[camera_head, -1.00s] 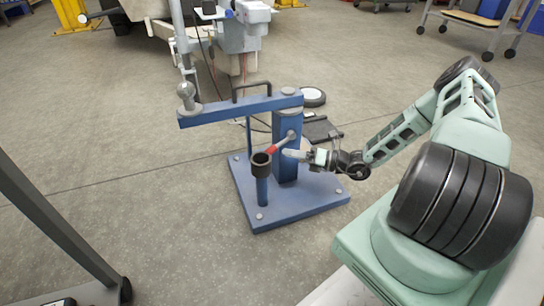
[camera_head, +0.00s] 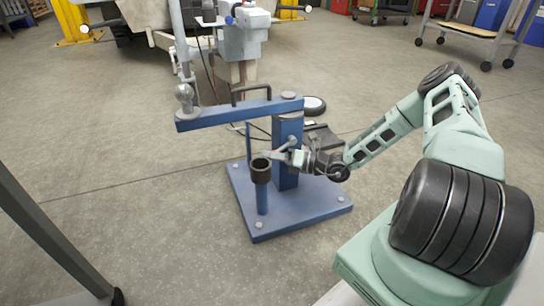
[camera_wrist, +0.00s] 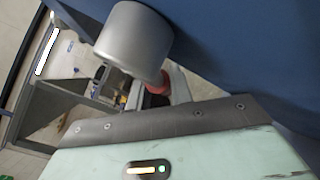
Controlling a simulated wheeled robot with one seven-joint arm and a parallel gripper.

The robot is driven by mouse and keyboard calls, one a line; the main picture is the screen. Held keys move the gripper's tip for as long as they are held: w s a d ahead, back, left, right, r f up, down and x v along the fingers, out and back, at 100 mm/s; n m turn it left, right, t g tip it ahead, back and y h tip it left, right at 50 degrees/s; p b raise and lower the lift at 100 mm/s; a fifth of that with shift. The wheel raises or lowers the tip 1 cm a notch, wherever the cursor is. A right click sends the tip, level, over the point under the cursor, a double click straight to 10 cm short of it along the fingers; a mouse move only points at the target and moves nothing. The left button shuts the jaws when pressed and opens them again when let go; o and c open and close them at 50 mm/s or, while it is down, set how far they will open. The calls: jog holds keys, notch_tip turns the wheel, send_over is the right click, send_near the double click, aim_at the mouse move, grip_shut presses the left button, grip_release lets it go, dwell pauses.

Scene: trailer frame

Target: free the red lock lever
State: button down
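The blue frame (camera_head: 300,213) stands on the floor, with an upright post and a top beam. The lock lever's round grey pivot (camera_head: 291,141) sits on the post. My gripper (camera_head: 275,155) is at the lever, between the pivot and a dark cup, and covers the lever's red grip there. In the wrist view a small part of the red lever (camera_wrist: 157,86) shows behind the large grey pivot cylinder (camera_wrist: 134,40). A pale finger shows beside the red part. The other finger is hidden, so I cannot tell whether they close on it.
The dark cup (camera_head: 261,172) on a blue stem stands just left of my gripper. The floor in front is clear.

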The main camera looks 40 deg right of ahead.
jog(key=shift+r, duration=0.1)
jog(key=r+m+t+p, duration=0.1)
jog(key=p, duration=0.1)
jog(key=r+m+t+y+p, duration=0.1)
jog(key=shift+w+a+p, duration=0.1)
jog(key=shift+a+p, duration=0.25)
jog(key=shift+a+r+m+t+y+p, duration=0.1)
jog(key=shift+r+m+t+y+p, duration=0.4)
jog(key=shift+r+m+t+p, duration=0.5)
jog(key=shift+f+m+t, duration=0.15)
jog(key=shift+m+t, duration=0.15)
jog(key=shift+t, duration=0.1)
jog(key=c, duration=1.5)
grip_release()
jog(key=p+v, duration=0.4)
jog(key=v, duration=1.3)
jog(key=shift+s+d+p, duration=0.2)
jog(key=shift+s+p, duration=0.05)
jog(key=shift+p, duration=0.1)
